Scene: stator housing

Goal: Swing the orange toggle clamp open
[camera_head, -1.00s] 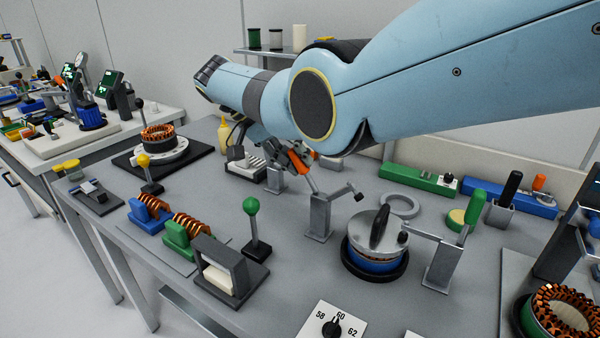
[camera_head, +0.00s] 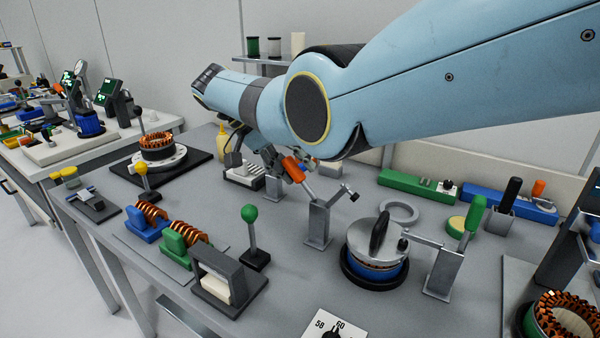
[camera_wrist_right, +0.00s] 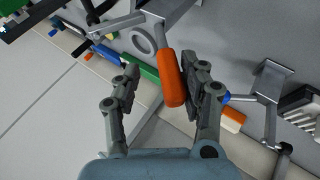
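The orange toggle clamp (camera_head: 318,224) stands left of the stator housing (camera_head: 375,268), which has a metal lid. Its grey arm (camera_head: 338,196) angles up to the right, with its black tip clear of the lid. Its orange handle (camera_head: 292,167) leans up to the left. My right gripper (camera_wrist_right: 157,80) is open. In the right wrist view the handle (camera_wrist_right: 170,78) lies between its fingers, close to the right one and apart from the left. In the head view my arm partly hides the fingers. My left gripper is not in view.
A green-handled clamp (camera_head: 445,268) stands right of the housing, its arm reaching over the lid. A green-knobbed lever (camera_head: 252,240) stands left of the orange clamp. A grey ring (camera_head: 400,212) lies behind the housing. Another clamp stands behind the orange one (camera_head: 273,188).

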